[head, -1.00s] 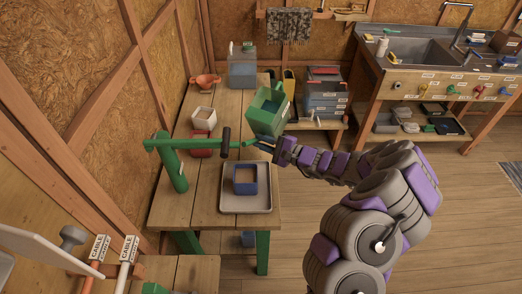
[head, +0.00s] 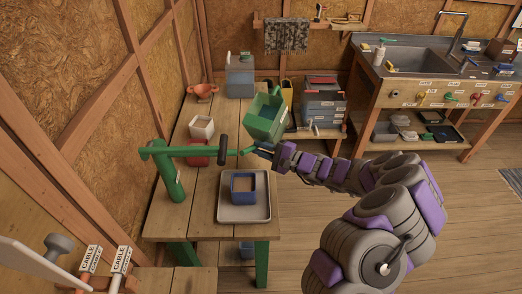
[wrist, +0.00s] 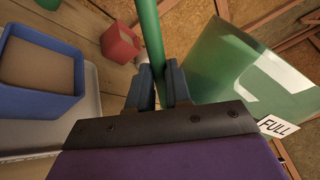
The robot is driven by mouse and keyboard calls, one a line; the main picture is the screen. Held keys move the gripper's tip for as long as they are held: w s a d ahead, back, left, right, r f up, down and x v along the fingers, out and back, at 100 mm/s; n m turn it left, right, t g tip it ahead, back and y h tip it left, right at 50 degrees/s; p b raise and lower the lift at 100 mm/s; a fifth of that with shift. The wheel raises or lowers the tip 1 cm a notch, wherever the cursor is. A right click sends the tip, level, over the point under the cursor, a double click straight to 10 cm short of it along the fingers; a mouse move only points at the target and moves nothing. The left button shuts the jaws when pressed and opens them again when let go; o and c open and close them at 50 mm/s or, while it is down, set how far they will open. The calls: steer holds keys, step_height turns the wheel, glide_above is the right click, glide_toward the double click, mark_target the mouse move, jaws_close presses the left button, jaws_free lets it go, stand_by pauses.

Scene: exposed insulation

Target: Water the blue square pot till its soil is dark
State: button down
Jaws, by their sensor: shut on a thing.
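The blue square pot (head: 243,196) stands upright on a grey tray (head: 229,214) on the wooden table. Its soil (head: 244,183) is light brown; the pot also shows at the left of the wrist view (wrist: 36,104). My gripper (head: 264,151) is behind and right of the pot, above the table. In the wrist view its fingers (wrist: 160,85) are shut on a green bar (wrist: 150,35). A green open-topped can (head: 264,120) is held up beside the gripper, tilted, with a "FULL" label (wrist: 278,126). How bar and can join is hidden.
A green post (head: 169,180) with a horizontal arm stands left of the tray. The floor at right is open.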

steer(key=shift+w+d+r+n, duration=0.1)
steer(key=shift+w+r+n, duration=0.05)
steer(key=shift+n, duration=0.5)
steer(key=shift+w+d+r+n, duration=0.1)
steer(key=shift+n, duration=0.55)
stand_by(1.4)
steer(key=shift+s+d+r+m+p, duration=1.05)
steer(key=shift+s+d+m, duration=0.8)
steer(key=shift+d, duration=2.1)
steer(key=shift+n, duration=0.35)
steer(key=w+a, duration=0.1)
steer(key=a, duration=0.1)
steer(key=w+a+f, duration=0.1)
steer(key=a, duration=0.2)
steer(key=w+a+f+b, duration=0.1)
steer(key=a, duration=0.2)
steer(key=shift+a+f, duration=0.2)
steer(key=shift+s+a+r+m+p, duration=0.2)
steer(key=shift+s+m+p, duration=0.15)
steer(key=shift+m+p, duration=0.55)
steer(key=shift+s+a+r+m+p, duration=0.1)
steer(key=shift+s+a+m+p, duration=0.2)
steer(key=shift+m+p, duration=0.6)
steer(key=shift+s+a+r+m+p, duration=0.15)
steer(key=shift+s+m+p, duration=0.25)
steer(key=shift+m+p, duration=0.5)
